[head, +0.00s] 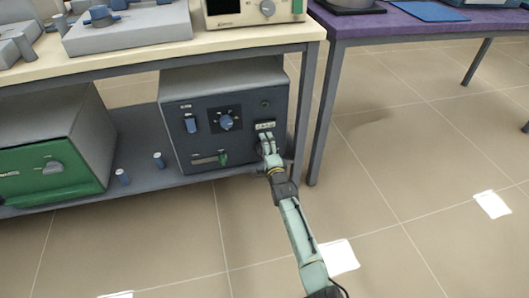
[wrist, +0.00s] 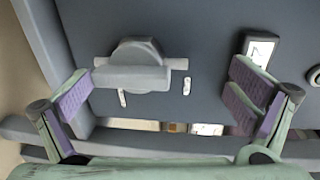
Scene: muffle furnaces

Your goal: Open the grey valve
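The grey valve (wrist: 138,70) is a rounded knob with a crosswise bar on a dark blue-grey panel in the wrist view. Its bar lies nearly level, with small white marks below. My gripper (wrist: 160,86) is open, its purple-padded fingers spread to either side of the valve. The left finger is close to the bar's left end; whether they touch I cannot tell. The right finger is well apart from it. In the head view my gripper (head: 267,143) is at the right side of the dark furnace (head: 195,160), below a small display. I cannot make out the valve there.
The dark furnace stands on a lower shelf (head: 140,150) and carries a blue switch (head: 191,125), a blue dial (head: 226,122) and a green handle (head: 223,158). A green furnace (head: 45,175) is at left. A table leg (head: 304,115) stands close right of my gripper. Floor in front is open.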

